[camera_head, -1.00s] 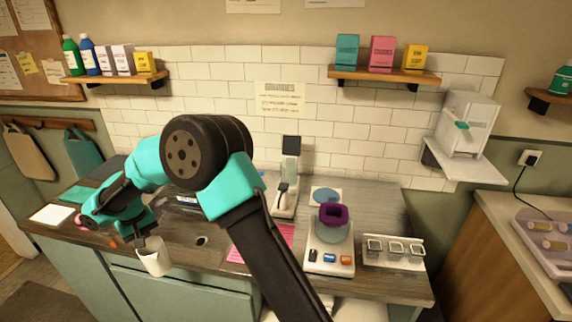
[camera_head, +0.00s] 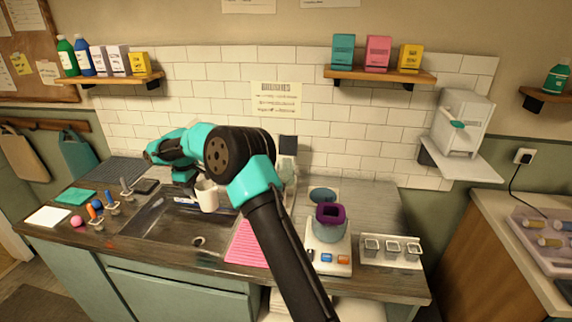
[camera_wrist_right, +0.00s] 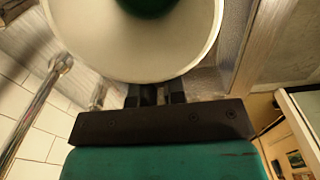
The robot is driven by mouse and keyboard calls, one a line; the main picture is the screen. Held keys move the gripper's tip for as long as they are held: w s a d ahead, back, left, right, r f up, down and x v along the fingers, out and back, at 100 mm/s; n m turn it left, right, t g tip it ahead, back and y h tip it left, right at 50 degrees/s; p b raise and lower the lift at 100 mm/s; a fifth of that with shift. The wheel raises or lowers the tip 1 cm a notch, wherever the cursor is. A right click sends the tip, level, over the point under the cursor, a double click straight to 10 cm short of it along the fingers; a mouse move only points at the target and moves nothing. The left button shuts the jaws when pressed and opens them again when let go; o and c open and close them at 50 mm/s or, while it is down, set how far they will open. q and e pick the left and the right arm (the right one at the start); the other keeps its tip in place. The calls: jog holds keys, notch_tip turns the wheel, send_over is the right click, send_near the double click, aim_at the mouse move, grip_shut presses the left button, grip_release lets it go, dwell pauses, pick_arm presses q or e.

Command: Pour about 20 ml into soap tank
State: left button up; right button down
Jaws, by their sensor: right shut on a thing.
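My right gripper (camera_head: 192,188) is shut on a white cup (camera_head: 207,197) above the back part of the sink (camera_head: 165,222). The cup looks about upright. In the right wrist view the fingers (camera_wrist_right: 155,95) hold the cup's wall (camera_wrist_right: 130,62), and dark green liquid (camera_wrist_right: 147,4) shows inside it. A blue-and-white label (camera_head: 186,201) lies beside and partly behind the cup. I cannot tell for certain which thing is the soap tank; my arm hides part of the area behind the sink. My left gripper is not in view.
A pink mat (camera_head: 247,245) lies right of the sink. A scale (camera_head: 330,255) bears a container with a purple rim (camera_head: 331,214). A rack (camera_head: 390,247) stands further right. Several small tools and a pink ball (camera_head: 77,220) are at the left. A metal tap (camera_wrist_right: 45,85) shows in the wrist view.

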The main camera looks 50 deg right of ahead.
jog(key=s+d+r+n, duration=0.1)
jog(key=d+r+n, duration=0.1)
jog(key=d, duration=0.9)
jog(key=s+d+r+n, duration=0.1)
jog(key=d+r+n, duration=0.1)
jog(key=d, duration=1)
jog(key=shift+n, duration=0.6)
jog(key=shift+s, duration=0.2)
jog(key=s+d+r+t+y, duration=0.4)
jog(key=s+r+t+y, duration=0.2)
jog(key=t, duration=0.5)
jog(key=shift+s+d+r+t, duration=0.25)
jog(key=shift+s+r+t, duration=0.05)
jog(key=shift+s+r, duration=1.15)
